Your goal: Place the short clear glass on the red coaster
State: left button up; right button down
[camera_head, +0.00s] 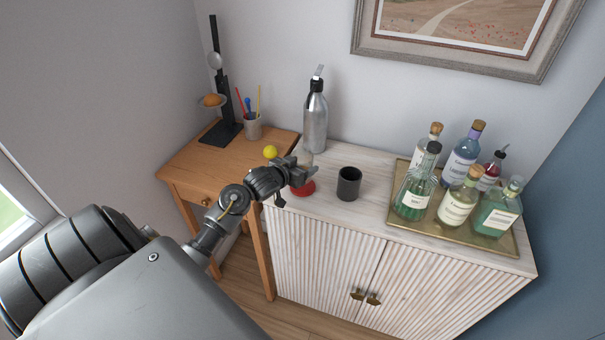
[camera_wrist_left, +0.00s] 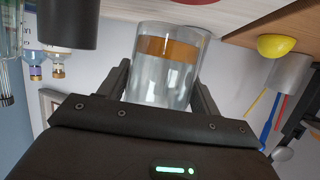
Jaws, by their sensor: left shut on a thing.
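The short clear glass (camera_wrist_left: 166,75) is between the fingers of my left gripper (camera_wrist_left: 165,85), which is shut on it; an orange-brown band shows through it. In the head view my left gripper (camera_head: 302,174) is at the left end of the cabinet top, by the red coaster (camera_head: 304,189), and the glass is hard to make out there. The coaster lies flat, partly covered by the gripper. Its edge shows at the top of the wrist view (camera_wrist_left: 198,1), apart from the glass. My right gripper is not in view.
A dark cup (camera_head: 348,184) stands right of the coaster, and a steel bottle (camera_head: 315,118) behind it. A brass tray (camera_head: 430,232) holds several bottles at the right. A yellow bowl (camera_head: 270,152), a pen cup (camera_head: 252,130) and a black stand (camera_head: 222,80) are on the wooden table.

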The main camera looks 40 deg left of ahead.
pick_arm(q)
jog(key=shift+w+a+f, duration=0.1)
jog(key=shift+w+f, duration=0.25)
notch_tip(320, 180, down, 3)
jog(key=shift+w+r+p, duration=0.1)
jog(key=shift+p, duration=0.55)
jog(key=shift+f, duration=0.25)
jog(key=shift+f, duration=0.15)
jog(key=o, duration=1.2)
jog(key=b+v, duration=0.1)
jog(key=v, duration=1.1)
